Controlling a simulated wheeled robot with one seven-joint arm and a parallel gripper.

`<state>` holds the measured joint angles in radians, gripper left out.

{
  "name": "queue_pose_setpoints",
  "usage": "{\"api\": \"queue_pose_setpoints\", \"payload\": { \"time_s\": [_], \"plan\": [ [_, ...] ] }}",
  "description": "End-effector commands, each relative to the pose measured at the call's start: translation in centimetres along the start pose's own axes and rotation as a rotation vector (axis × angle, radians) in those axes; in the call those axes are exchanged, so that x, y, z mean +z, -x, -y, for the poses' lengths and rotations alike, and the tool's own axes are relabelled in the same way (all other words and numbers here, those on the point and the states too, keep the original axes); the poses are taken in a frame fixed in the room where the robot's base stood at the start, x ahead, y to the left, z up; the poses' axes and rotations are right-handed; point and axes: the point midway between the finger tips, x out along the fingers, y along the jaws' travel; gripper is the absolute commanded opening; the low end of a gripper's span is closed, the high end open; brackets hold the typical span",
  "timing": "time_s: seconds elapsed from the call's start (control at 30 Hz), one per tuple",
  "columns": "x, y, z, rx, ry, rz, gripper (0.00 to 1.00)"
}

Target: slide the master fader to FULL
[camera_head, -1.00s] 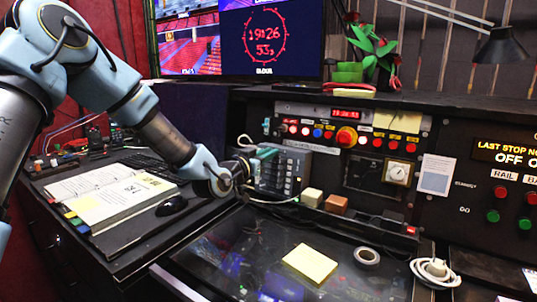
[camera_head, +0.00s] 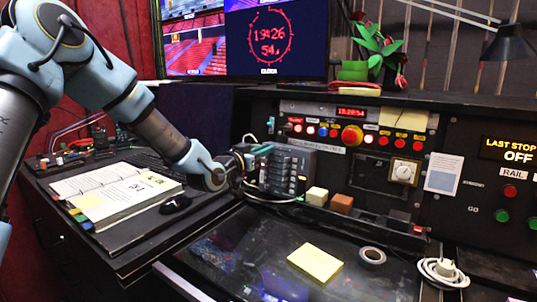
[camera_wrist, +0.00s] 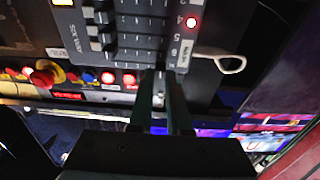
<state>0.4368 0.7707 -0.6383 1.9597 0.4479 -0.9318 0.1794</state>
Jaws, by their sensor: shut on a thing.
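The fader panel (camera_head: 288,170) is a grey box with several dark sliders, standing at the front of the console. It fills the top middle of the wrist view (camera_wrist: 140,40), turned over, with numbered channels and a lit red light. The master fader (camera_wrist: 160,77) is at the panel's end beside a small white label; only a small pale part shows between my fingers. My gripper (camera_wrist: 160,85) is shut on it, its two dark green fingers on either side. In the head view my gripper (camera_head: 262,152) is at the panel's left end, and the fader is hidden there.
A looped white cable (camera_head: 272,199) hangs by the panel's lower left. A cream block (camera_head: 316,196) and brown block (camera_head: 342,203) stand to its right. A red mushroom button (camera_head: 351,135) sticks out above. A notepad (camera_head: 315,262) and tape roll (camera_head: 372,256) lie on the glass desk.

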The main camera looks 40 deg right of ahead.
Motion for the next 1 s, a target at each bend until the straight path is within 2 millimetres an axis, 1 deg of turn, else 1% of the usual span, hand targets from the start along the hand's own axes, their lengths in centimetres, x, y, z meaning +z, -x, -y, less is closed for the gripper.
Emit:
{"api": "queue_pose_setpoints", "payload": {
  "time_s": [0.07, 0.1, 0.37, 0.63, 0.73, 0.87, 1.0],
  "plan": [
    [0.0, 0.0, 0.4, -0.007, 0.000, 0.000, 0.00],
    [0.0, 0.0, 0.4, -0.007, 0.000, 0.000, 0.17],
    [0.0, 0.0, 0.3, -0.006, 0.000, 0.000, 0.46],
    [0.0, 0.1, 0.2, -0.005, 0.000, 0.000, 0.47],
    [0.1, 0.7, 0.2, -0.005, -0.001, 0.000, 0.47],
    [0.2, 2.6, 0.2, -0.005, -0.003, 0.001, 0.47],
    [0.3, 5.5, 0.3, -0.007, -0.003, 0.001, 0.47]
  ]
}}
